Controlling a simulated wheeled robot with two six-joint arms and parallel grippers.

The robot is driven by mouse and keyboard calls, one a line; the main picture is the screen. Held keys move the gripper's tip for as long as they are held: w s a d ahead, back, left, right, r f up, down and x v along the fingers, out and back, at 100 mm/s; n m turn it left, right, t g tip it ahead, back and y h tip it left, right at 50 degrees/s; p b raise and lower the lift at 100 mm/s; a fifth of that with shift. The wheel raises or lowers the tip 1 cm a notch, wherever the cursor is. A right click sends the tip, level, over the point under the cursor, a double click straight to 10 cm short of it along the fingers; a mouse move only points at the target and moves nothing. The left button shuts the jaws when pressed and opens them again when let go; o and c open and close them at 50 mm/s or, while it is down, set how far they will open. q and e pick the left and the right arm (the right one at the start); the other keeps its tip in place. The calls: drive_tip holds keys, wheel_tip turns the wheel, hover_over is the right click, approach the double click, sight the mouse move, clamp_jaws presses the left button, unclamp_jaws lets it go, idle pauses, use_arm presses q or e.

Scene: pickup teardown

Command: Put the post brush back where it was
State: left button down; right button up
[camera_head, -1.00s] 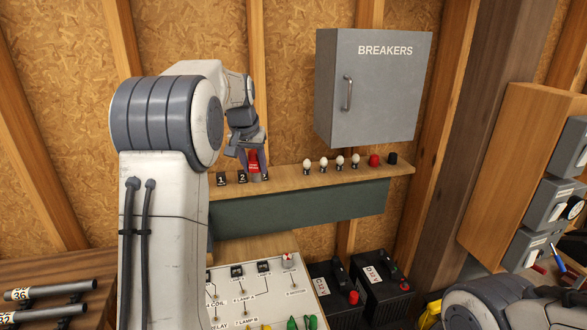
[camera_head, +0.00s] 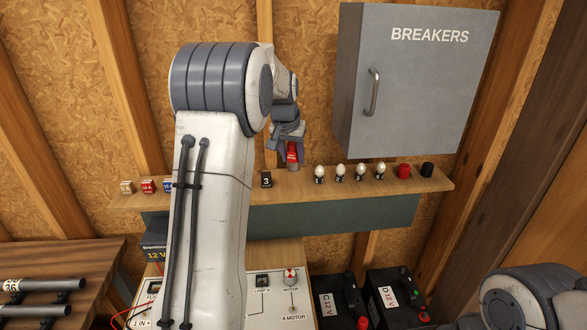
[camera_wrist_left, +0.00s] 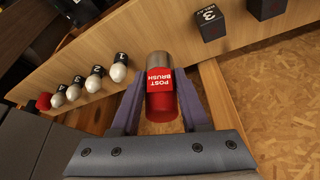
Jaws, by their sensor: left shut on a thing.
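The post brush (camera_wrist_left: 160,78), a red cylinder with a white "POST BRUSH" label and a grey end, is between the fingers of my left gripper (camera_wrist_left: 157,105), which is shut on it. In the head view the red brush (camera_head: 292,153) is upright over the wooden shelf (camera_head: 330,196), grey end down, in the gap between the black "3" block (camera_head: 266,180) and the row of white bulbs (camera_head: 340,172). I cannot tell whether its lower end touches the shelf. My right gripper is out of view.
A grey BREAKERS box (camera_head: 415,90) hangs on the wall just right of the brush. A red cap (camera_head: 403,172) and a black cap (camera_head: 427,169) stand at the shelf's right end. Small labelled blocks (camera_head: 147,186) stand at its left. Batteries (camera_head: 391,296) sit below.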

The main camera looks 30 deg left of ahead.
sight(292, 168)
use_arm(q)
drive_tip(key=shift+w+f, duration=0.1)
drive_tip(key=shift+f, duration=0.35)
wheel_tip(292, 168, down, 3)
drive_tip(key=shift+f+p, duration=0.1)
drive_tip(key=shift+p, duration=0.5)
drive_tip(key=shift+f, duration=0.25)
drive_tip(key=shift+f, duration=0.1)
drive_tip(key=shift+f, duration=0.15)
drive_tip(key=shift+c, duration=2)
unclamp_jaws()
